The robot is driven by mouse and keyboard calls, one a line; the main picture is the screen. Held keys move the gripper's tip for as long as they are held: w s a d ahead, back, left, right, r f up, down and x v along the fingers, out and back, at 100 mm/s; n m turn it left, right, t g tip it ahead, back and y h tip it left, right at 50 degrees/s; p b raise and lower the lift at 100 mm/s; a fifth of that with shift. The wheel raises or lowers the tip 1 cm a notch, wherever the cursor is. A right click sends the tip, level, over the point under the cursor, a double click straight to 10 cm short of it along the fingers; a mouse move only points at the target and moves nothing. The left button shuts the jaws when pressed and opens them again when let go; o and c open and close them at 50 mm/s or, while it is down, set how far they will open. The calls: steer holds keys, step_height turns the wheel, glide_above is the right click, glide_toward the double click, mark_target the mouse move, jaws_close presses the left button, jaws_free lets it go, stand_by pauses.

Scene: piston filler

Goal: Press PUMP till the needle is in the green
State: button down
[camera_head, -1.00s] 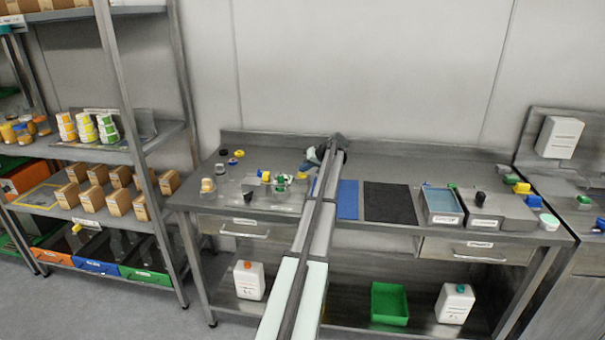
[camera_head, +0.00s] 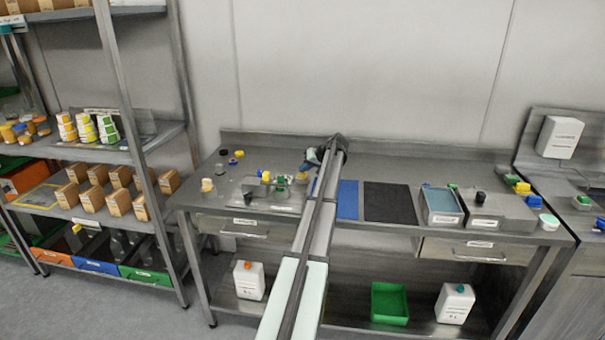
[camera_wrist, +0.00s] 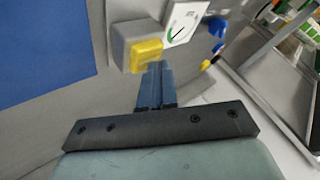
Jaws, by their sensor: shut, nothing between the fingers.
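My gripper (camera_wrist: 155,72) is shut and empty, its blue fingers together. In the wrist view the fingertips are right at the lower edge of a yellow button (camera_wrist: 147,54) on a grey block (camera_wrist: 122,45). I cannot tell whether they touch it. A white gauge (camera_wrist: 186,20) stands just beyond the button. It shows a dark needle and a green arc at its left; I cannot tell whether the needle lies in the green. No PUMP label is readable. In the head view my arm partly hides this area, and the yellow button (camera_head: 302,177) shows small beside it.
A blue mat (camera_head: 347,199) and a black mat (camera_head: 390,204) lie right of my arm. A grey tray (camera_head: 442,219) stands farther right. Small coloured parts (camera_head: 265,177) sit on the bench at left. A blue round part (camera_wrist: 217,26) is near the gauge.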

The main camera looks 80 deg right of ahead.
mark_target(305, 174)
steer(key=shift+r, duration=1.05)
steer(key=shift+r, duration=2.5)
